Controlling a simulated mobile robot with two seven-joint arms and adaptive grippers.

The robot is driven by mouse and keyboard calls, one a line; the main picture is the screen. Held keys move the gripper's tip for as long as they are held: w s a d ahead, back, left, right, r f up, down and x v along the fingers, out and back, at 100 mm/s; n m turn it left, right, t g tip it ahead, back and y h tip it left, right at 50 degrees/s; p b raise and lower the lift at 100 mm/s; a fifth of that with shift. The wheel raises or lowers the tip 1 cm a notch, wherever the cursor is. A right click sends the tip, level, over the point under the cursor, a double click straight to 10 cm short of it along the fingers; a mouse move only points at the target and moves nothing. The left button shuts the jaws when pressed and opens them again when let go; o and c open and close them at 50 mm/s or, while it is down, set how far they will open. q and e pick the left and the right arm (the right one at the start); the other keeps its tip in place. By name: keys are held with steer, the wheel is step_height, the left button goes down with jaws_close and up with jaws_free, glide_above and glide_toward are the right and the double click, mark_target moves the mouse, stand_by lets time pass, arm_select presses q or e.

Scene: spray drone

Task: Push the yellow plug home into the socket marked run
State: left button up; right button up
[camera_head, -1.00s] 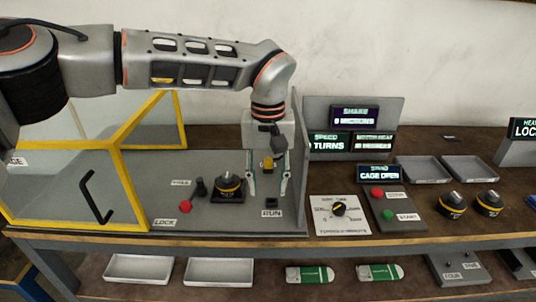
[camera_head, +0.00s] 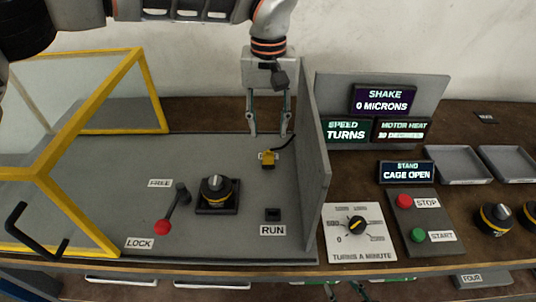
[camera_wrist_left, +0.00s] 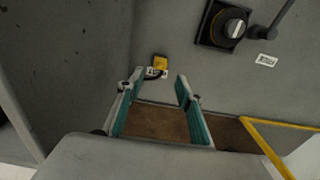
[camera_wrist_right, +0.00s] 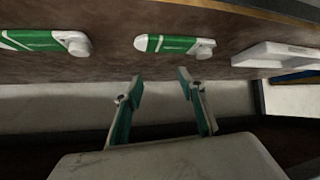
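The yellow plug (camera_head: 268,157) rests on the grey deck behind the RUN socket, with a black cord running back right. It also shows in the left wrist view (camera_wrist_left: 160,62), just beyond the fingertips. The dark square socket (camera_head: 272,214) sits just behind the RUN label (camera_head: 272,230) and looks empty. My left gripper (camera_head: 268,134) is open and empty, its fingers pointing down behind the plug and apart from it. My right gripper (camera_wrist_right: 157,88) is open and empty, low at the front of the bench, facing the lower shelf.
A grey upright panel (camera_head: 313,160) stands close right of the socket. A black knob (camera_head: 217,190) and a red-tipped lever (camera_head: 163,227) are to the left. The yellow-framed cage (camera_head: 100,130) stands far left. Green-and-white items (camera_wrist_right: 175,45) lie on the lower shelf.

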mark_target(268, 153)
arm_select(q)
steer(key=shift+f, duration=0.3)
step_height(268, 153, down, 6)
steer(key=b, duration=0.3)
steer(key=shift+w+r+b, duration=0.1)
steer(key=shift+r+b, duration=0.15)
steer(key=shift+b, duration=0.05)
arm_select(e)
steer(key=shift+w+d+f, duration=0.2)
steer(key=shift+w+f, duration=0.05)
steer(key=shift+f, duration=0.35)
steer(key=shift+w+d+f, duration=0.2)
steer(key=shift+w+f, duration=0.05)
steer(key=shift+f, duration=0.35)
arm_select(q)
steer(key=shift+f, duration=0.7)
arm_select(e)
steer(key=shift+w+d+r, duration=0.1)
steer(key=shift+w+r, duration=0.3)
steer(key=shift+r, duration=0.05)
arm_select(q)
steer(key=shift+f, duration=0.8)
arm_select(e)
steer(key=shift+s+f, duration=0.3)
arm_select(q)
steer(key=shift+p, duration=0.3)
arm_select(e)
steer(key=shift+w+r, duration=0.15)
steer(key=shift+r, duration=0.35)
